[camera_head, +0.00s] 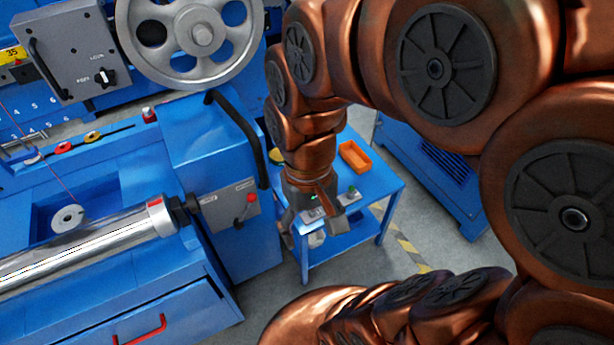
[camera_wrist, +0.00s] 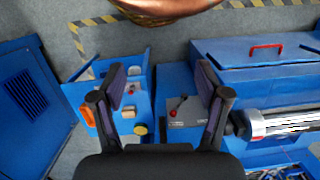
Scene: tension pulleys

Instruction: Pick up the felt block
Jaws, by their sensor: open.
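My gripper (camera_head: 318,214) is over the near part of a small blue side table (camera_head: 379,189), pointing down. In the wrist view its two dark fingers (camera_wrist: 160,72) are spread wide with nothing between them. In the head view my gripper hides part of the tabletop, and I cannot tell the felt block there for sure.
An orange tray (camera_head: 355,156) sits at the table's far side. A yellow round thing (camera_wrist: 140,129) is near the tan block. A big blue machine (camera_head: 215,150) with a red-knobbed lever (camera_head: 250,198) and a metal roller (camera_head: 85,240) stands left. A blue cabinet (camera_head: 432,165) stands right.

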